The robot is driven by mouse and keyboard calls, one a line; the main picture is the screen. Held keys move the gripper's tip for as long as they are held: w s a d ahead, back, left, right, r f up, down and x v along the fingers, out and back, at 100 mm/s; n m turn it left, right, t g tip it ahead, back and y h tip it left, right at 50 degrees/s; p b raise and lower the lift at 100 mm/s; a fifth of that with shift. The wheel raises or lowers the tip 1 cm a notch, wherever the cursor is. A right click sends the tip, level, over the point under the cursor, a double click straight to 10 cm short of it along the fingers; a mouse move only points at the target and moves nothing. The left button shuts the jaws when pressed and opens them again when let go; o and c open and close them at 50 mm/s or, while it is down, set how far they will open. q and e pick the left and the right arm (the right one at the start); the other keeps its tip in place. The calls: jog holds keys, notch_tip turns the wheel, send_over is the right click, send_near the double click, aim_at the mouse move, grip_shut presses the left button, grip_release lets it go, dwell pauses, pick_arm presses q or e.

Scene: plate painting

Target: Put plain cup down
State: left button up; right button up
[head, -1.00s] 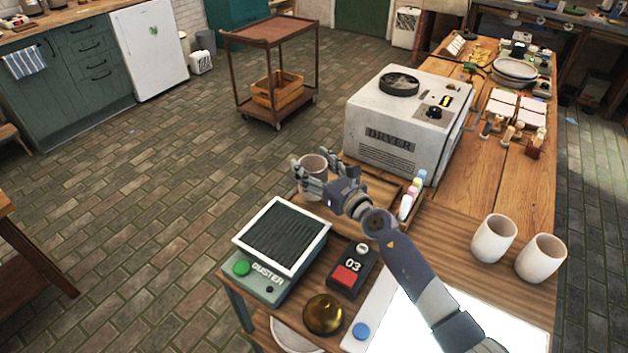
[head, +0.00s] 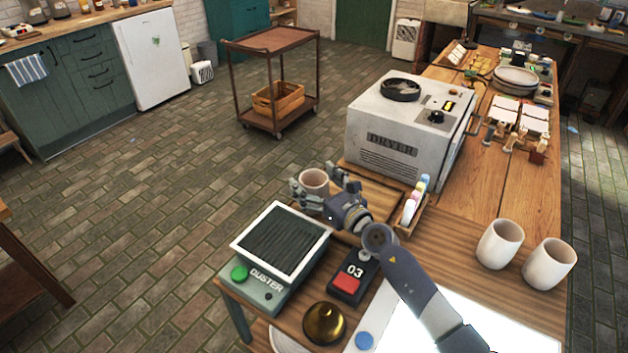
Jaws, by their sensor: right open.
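A plain pale cup (head: 314,178) is upright at the left end of the wooden tray (head: 384,190), in front of the dryer. Its base is hidden by my gripper, so I cannot tell exactly what it rests on. My right gripper (head: 328,187) is open, with its fingers spread on either side of the cup; whether a finger still touches it cannot be told. Two more plain pale cups, one (head: 499,244) and another (head: 548,264), stand on the table at the right. My left gripper is not in view.
The white dryer (head: 384,149) stands just behind the tray. A duster box (head: 265,285), a black device with a red button (head: 347,285) and a brass dome (head: 324,323) are in front. Coloured pieces in a holder (head: 412,205) stand right of the tray.

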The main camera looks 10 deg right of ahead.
jog(key=shift+r, duration=0.15)
jog(key=v, duration=1.2)
jog(key=shift+p, duration=0.35)
